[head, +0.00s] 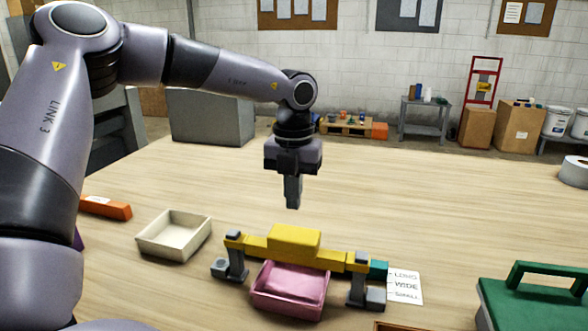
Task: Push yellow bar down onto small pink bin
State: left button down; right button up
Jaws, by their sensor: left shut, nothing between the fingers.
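The yellow bar (293,242) is a long beam with a thicker block in its middle. It lies across two dark posts with grey feet, and a teal piece is at its right end. The small pink bin (290,291) sits on the table below and in front of the bar's middle. The bar hides the bin's back part, so I cannot tell whether they touch. My left gripper (293,204) is shut and empty, pointing down above the bar's thick middle, with a gap between. My right gripper is not in view.
A cream tray (173,236) stands left of the bar, with an orange box (105,208) farther left. A white label card (406,286) lies by the bar's right end. A green case (535,305) is at the right front. The table behind the bar is largely clear.

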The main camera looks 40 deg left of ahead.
aim_at(293, 231)
pick_arm(q)
jog(key=shift+f+p, duration=0.3)
jog(key=shift+f, duration=2.45)
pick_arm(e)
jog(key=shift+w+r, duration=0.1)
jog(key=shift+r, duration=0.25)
pick_arm(q)
notch_tip(293, 231, down, 4)
jog(key=b, duration=0.4)
jog(key=shift+r, duration=0.2)
jog(key=shift+f+b, duration=0.25)
jog(key=shift+b, duration=0.1)
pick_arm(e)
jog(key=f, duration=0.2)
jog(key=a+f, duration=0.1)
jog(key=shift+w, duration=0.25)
pick_arm(q)
jog(key=shift+r, duration=0.15)
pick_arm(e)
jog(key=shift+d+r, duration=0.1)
